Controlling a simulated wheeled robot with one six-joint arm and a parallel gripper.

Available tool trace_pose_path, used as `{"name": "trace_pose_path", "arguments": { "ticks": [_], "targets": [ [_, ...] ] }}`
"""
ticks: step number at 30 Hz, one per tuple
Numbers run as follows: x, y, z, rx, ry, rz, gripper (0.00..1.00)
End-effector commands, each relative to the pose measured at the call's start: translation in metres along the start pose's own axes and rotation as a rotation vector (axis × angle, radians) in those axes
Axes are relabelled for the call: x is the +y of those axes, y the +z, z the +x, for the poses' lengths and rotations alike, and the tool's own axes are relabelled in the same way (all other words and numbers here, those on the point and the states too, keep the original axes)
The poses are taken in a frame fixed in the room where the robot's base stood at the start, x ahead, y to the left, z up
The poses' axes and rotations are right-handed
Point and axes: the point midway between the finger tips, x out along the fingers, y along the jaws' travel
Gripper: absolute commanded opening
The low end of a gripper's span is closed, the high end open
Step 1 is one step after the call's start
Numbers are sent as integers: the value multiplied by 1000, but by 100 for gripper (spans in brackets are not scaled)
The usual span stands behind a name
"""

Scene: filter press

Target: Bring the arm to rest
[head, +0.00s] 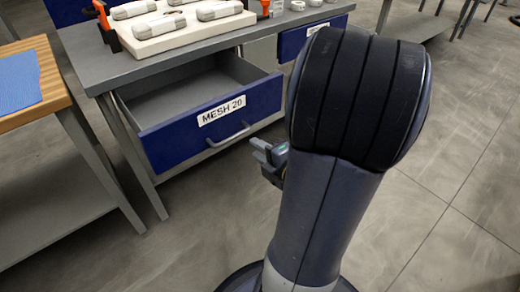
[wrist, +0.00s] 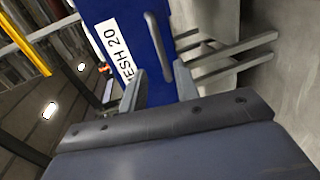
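My gripper (head: 268,155) is in front of the blue drawer labelled MESH 20 (head: 180,137), just right of its handle (head: 228,135) in the head view. In the wrist view the two fingers (wrist: 158,88) stand apart with nothing visible between them but the blue drawer front (wrist: 145,50) behind. The handle (wrist: 156,38) lies beyond the fingertips and does not look gripped. The drawer is pulled out and its visible inside is empty. My arm's thick link covers part of the bench behind it.
A grey workbench (head: 92,65) carries a white tray (head: 160,42) of wrapped rolls. A second blue drawer (head: 297,42) at right looks shut. A wooden-topped table (head: 52,95) with a blue mat (head: 18,80) stands at left. Floor at right is clear.

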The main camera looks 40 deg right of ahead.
Motion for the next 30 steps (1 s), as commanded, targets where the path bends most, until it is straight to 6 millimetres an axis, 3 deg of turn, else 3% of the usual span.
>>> {"name": "trace_pose_path", "arguments": {
  "ticks": [19, 30],
  "targets": [
    [-1, 0, 4, 1, -1, -1, 30],
    [-2, -1, 42, 4, 0, -2, 30]
  ]
}}
